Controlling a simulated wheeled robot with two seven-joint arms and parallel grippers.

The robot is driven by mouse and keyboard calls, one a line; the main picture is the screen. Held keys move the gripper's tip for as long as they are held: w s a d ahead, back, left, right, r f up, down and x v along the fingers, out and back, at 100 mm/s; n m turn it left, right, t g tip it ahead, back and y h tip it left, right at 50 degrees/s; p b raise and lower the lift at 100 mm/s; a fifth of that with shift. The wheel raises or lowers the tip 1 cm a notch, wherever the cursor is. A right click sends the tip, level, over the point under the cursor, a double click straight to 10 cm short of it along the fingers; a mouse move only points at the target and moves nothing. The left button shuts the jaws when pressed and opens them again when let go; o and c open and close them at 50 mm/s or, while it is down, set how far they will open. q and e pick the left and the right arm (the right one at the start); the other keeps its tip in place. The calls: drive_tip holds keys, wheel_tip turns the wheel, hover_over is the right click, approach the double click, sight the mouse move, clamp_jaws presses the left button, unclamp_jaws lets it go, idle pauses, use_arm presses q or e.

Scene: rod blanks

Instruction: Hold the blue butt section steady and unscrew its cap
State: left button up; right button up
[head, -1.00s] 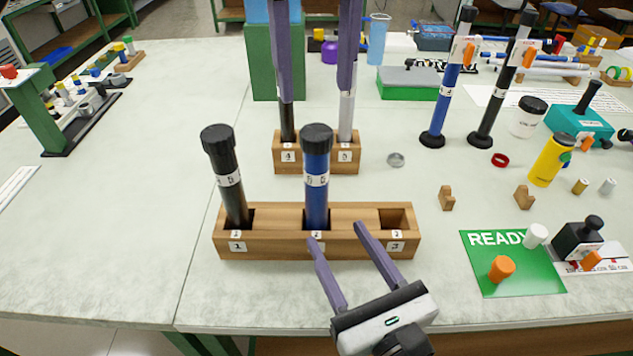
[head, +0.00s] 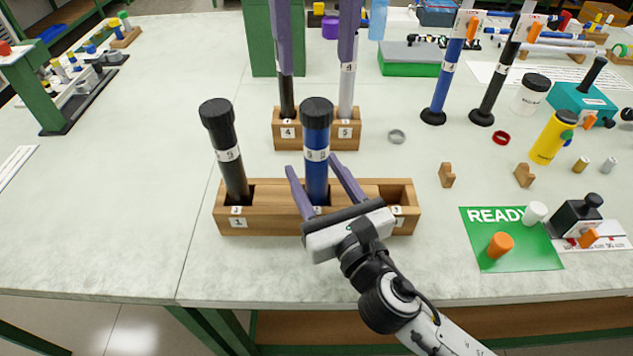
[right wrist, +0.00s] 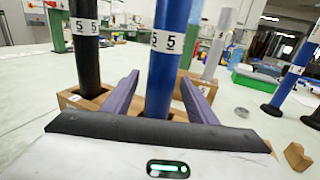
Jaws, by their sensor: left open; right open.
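The blue butt section (head: 317,180) stands upright in the middle slot of a wooden rack (head: 270,222). Its black cap (head: 316,112) sits on top. My right gripper (head: 314,165) is open, with one purple finger on each side of the blue tube below its white label. In the right wrist view the blue section (right wrist: 168,55) stands between the open fingers (right wrist: 160,79), with gaps visible; its cap is out of that view. My left gripper (head: 316,68) is open; its two fingers hang down from the top edge above the cap, the rest out of view.
A black capped section (head: 228,160) leans slightly in the rack's left slot. A smaller rack (head: 316,131) with two rods stands behind. A green READY mat (head: 510,250) with small parts lies at right.

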clamp_jaws()
idle(0.3)
